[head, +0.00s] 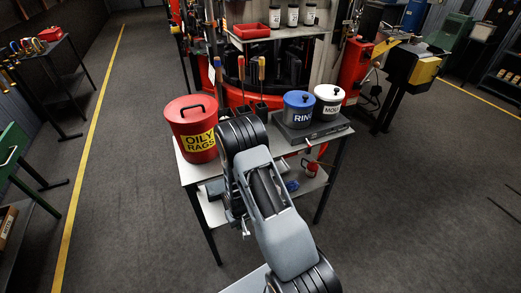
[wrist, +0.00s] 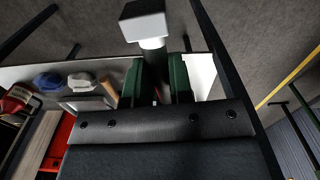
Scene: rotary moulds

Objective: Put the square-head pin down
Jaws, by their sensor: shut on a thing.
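The square-head pin (wrist: 145,22) shows in the wrist view as a pale block-shaped head on a short round collar. My gripper (wrist: 156,78) is shut on it, with a dark green finger on each side below the head. The lower part of the pin is mostly hidden between the fingers and behind the gripper body. In the picture, the head reaches past the pale table edge, over the grey floor. In the head view my arm covers most of the gripper and the front of the table (head: 190,176), so the pin is not clear there.
On the table stand a red OILY RAGS can (head: 192,128), a blue-lidded pot (head: 298,108) and a white pot (head: 328,103) on a dark slab. Upright-handled tools (head: 262,70) stand behind. Floor left of the table is open.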

